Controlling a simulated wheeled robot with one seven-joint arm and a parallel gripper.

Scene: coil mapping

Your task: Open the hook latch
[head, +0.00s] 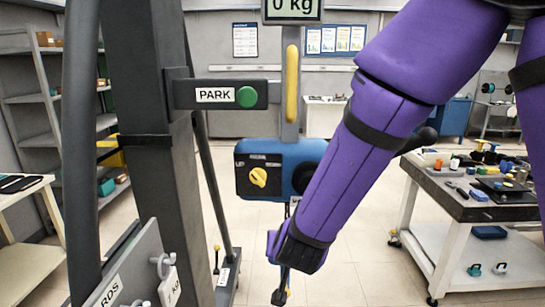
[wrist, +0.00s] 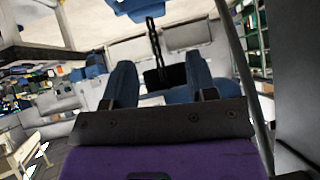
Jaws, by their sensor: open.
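The blue hoist body (head: 262,168) hangs at the middle of the head view, with a yellow knob on its front. A short dark chain (head: 291,207) runs down from it and passes behind my gripper. A dark hook end (head: 280,296) shows below the gripper. My gripper (head: 272,243) is at the lower end of my purple arm, level with the chain's lower part. In the wrist view its two blue fingers (wrist: 160,64) stand apart. The dark hook block (wrist: 160,77) on its chain (wrist: 155,42) appears between them, at a depth I cannot tell. The latch cannot be made out.
A dark column (head: 152,130) with a PARK arm (head: 220,95) stands left of the hoist. A cluttered workbench (head: 440,205) stands at right. The floor between is clear.

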